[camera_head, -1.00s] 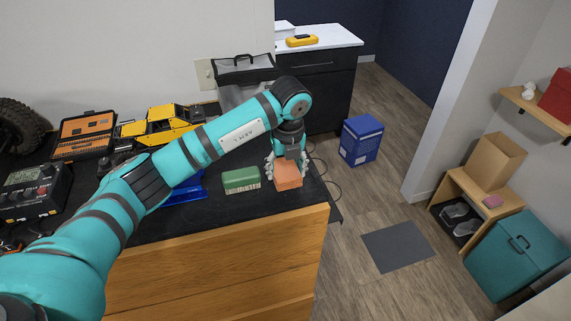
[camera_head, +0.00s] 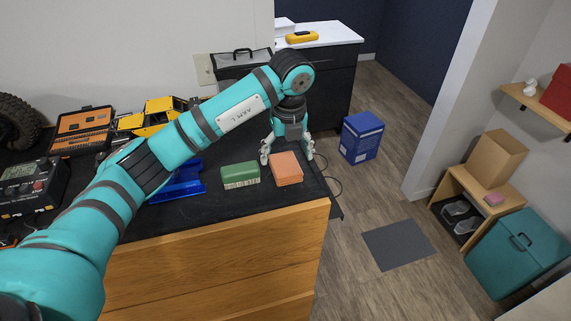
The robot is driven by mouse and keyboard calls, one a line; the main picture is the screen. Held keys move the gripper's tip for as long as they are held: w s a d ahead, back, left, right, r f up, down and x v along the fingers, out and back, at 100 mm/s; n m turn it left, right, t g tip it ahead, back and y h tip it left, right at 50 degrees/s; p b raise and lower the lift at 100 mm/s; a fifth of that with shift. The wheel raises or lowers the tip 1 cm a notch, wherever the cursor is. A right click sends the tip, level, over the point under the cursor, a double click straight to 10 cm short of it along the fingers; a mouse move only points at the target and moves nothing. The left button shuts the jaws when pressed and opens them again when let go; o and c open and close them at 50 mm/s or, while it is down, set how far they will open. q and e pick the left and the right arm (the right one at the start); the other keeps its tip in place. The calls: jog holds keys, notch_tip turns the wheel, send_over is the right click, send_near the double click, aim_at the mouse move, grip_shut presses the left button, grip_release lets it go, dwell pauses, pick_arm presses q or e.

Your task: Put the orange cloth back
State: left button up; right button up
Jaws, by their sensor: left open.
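The orange cloth (camera_head: 286,169) is a folded block lying on the black worktop (camera_head: 220,208) near its right front corner. My left gripper (camera_head: 287,157) is open, with its fingers spread to the left and right of the cloth's far end. The fingers look apart from the cloth and hold nothing. A green brush (camera_head: 240,174) with pale bristles lies just left of the cloth. My right gripper is not in view.
A blue tray (camera_head: 185,183), a yellow crawler (camera_head: 160,115), an orange toolbox (camera_head: 83,131) and a charger (camera_head: 30,187) stand left on the worktop. A blue box (camera_head: 361,137) and grey mat (camera_head: 398,245) are on the floor. A shelf unit (camera_head: 455,185) stands right.

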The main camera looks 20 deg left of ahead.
aim_at(287, 168)
pick_arm(q)
notch_tip(287, 168, up, 8)
jog(key=s+b, duration=0.1)
jog(key=shift+d+r, duration=0.15)
jog(key=shift+d, duration=0.15)
